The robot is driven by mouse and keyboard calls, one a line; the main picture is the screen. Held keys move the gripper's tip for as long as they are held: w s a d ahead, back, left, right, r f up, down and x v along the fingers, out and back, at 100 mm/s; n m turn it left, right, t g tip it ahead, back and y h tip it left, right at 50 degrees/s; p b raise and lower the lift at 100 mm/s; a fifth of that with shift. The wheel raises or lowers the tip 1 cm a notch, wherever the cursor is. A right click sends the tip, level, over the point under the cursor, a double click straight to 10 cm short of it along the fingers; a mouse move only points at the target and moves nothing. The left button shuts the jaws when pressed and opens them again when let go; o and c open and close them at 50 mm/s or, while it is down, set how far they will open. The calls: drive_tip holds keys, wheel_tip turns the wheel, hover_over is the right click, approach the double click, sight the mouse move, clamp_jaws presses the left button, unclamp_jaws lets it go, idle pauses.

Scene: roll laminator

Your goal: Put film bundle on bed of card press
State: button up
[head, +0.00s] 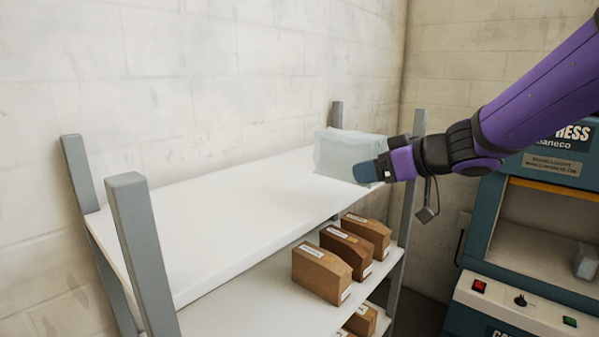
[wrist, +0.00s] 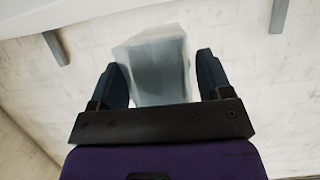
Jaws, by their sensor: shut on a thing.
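The film bundle (head: 345,153) is a pale, translucent block at the far right end of the top shelf in the head view. My gripper (head: 366,170) is shut on it, coming from the right. In the wrist view the bundle (wrist: 155,68) sits between the two dark fingers of my gripper (wrist: 163,78). I cannot tell whether it still touches the shelf. The card press (head: 533,260) is a teal machine at the right edge. Its bed (head: 540,262) shows partly through the front opening, and the rest is cut off by the frame.
The white top shelf (head: 215,220) is otherwise bare. Several brown boxes (head: 320,272) stand on the lower shelves. Grey rack posts (head: 409,200) rise near my gripper and at the left. The press has a front panel with switches (head: 520,300).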

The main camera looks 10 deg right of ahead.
hover_over(328, 184)
drive_tip(key=shift+s+f, duration=0.3)
drive_tip(key=shift+f, duration=0.4)
drive_tip(key=shift+w+f, duration=0.15)
drive_tip(key=shift+f, duration=0.75)
drive_tip(key=shift+w+f, duration=0.15)
drive_tip(key=shift+f, duration=0.75)
drive_tip(key=shift+f, duration=0.1)
drive_tip(key=o, duration=0.9)
